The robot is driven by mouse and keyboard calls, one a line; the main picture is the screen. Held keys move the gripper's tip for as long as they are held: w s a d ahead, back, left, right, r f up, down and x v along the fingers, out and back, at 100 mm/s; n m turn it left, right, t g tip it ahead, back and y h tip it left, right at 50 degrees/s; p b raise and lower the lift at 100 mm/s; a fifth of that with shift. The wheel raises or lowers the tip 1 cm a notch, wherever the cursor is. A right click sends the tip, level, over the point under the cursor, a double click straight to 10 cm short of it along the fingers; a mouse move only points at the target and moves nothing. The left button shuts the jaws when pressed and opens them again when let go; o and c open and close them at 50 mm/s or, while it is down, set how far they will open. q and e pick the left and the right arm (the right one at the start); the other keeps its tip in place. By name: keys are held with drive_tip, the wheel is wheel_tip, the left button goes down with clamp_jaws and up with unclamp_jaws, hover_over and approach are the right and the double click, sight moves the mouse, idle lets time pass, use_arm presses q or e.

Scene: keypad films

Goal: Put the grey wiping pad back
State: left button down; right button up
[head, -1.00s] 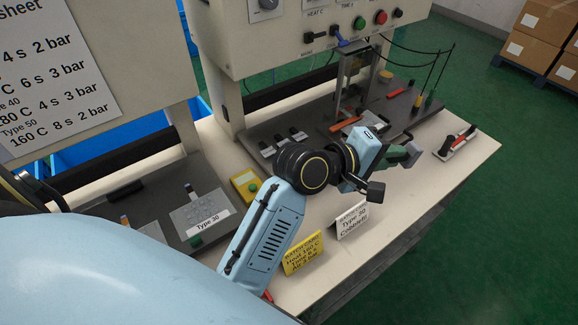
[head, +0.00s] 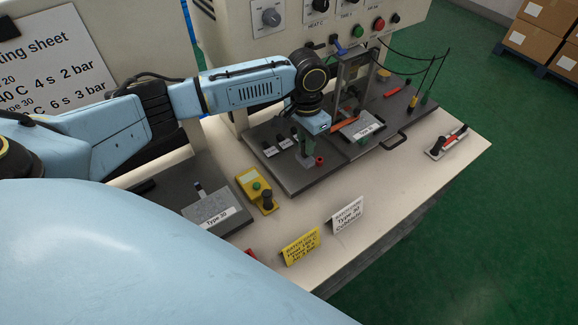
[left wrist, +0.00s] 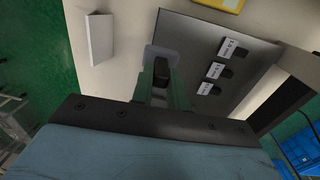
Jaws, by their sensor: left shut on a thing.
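My left gripper (head: 308,153) is over the dark board (head: 287,182) left of the press. In the left wrist view its green fingers (left wrist: 164,85) are shut on the dark grip of the grey wiping pad (left wrist: 160,56). The light grey face of the pad shows just past the fingertips, near the board's edge. In the head view the pad is mostly hidden by the fingers, and I cannot tell whether it touches the board. A red knob (head: 320,161) stands close to the fingers. My right gripper is not in view.
Several labelled black blocks (head: 283,141) stand left of the gripper. A Type 30 plate (head: 361,128) sits at the press, right of it. The bench's right front is mostly clear.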

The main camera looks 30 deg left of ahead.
use_arm(q)
drive_tip(key=a, duration=0.5)
drive_tip(key=shift+y, duration=0.4)
drive_tip(key=f, duration=0.8)
drive_tip(key=shift+s+d+f, duration=0.15)
drive_tip(key=shift+d+f, duration=0.05)
drive_tip(key=shift+f, duration=0.05)
drive_tip(key=c, duration=1.4)
unclamp_jaws()
drive_tip(key=shift+o, duration=0.2)
wheel_tip(320, 180, up, 12)
drive_tip(key=p, duration=0.6)
